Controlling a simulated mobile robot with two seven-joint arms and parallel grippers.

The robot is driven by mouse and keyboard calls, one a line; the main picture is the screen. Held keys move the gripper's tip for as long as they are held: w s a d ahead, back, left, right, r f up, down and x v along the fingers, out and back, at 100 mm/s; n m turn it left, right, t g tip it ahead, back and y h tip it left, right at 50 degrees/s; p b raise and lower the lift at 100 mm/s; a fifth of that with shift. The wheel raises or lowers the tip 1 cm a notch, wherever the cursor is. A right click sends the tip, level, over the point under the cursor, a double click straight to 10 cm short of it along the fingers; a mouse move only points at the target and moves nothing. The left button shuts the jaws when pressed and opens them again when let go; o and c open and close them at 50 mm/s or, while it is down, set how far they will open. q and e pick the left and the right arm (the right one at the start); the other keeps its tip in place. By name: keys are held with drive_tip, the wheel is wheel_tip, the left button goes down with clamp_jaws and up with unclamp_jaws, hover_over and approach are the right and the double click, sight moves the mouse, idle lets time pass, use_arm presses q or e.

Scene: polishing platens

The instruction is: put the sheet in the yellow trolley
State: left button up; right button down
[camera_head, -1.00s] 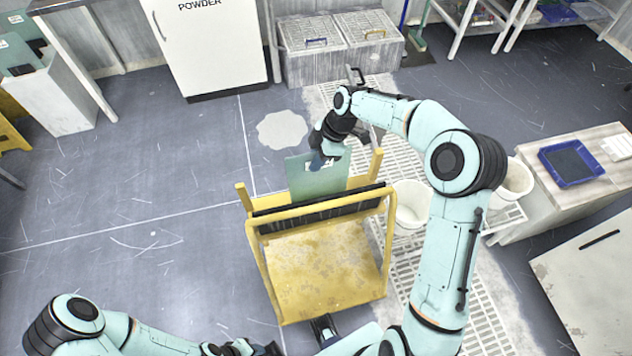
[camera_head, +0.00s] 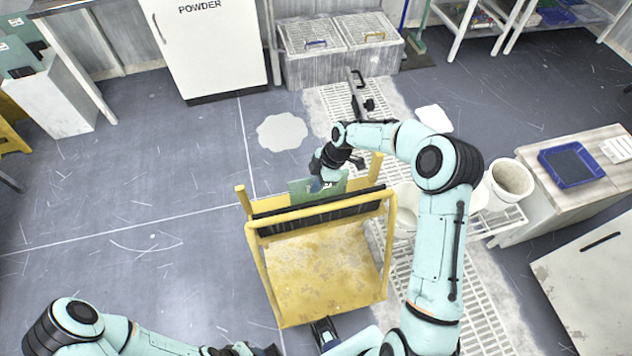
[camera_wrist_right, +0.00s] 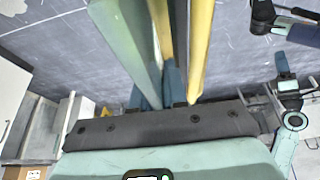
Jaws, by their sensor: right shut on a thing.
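The green sheet (camera_head: 302,189) is in my right gripper (camera_head: 327,174), which is shut on its upper edge. Its lower part is hidden behind the dark padded bar (camera_head: 320,211) of the yellow trolley (camera_head: 325,270). The sheet stands within the far part of the trolley frame; I cannot tell whether its bottom edge touches anything. In the right wrist view, the sheet (camera_wrist_right: 128,40) runs beside a yellow trolley bar (camera_wrist_right: 200,45). My left gripper (camera_head: 245,349) is low at the bottom edge of the head view, and its fingers are not clear.
Pale buckets (camera_head: 510,180) stand right of the trolley, near a bench with a blue tray (camera_head: 570,163). A floor grating (camera_head: 480,300) runs under my right arm. A white powder cabinet (camera_head: 207,50) stands at the back. The floor left of the trolley is clear.

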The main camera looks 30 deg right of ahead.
drive_tip(key=c, duration=1.1)
unclamp_jaws()
drive_tip(key=shift+c, duration=0.2)
drive_tip(key=v, duration=1.2)
drive_tip(key=shift+s, duration=0.1)
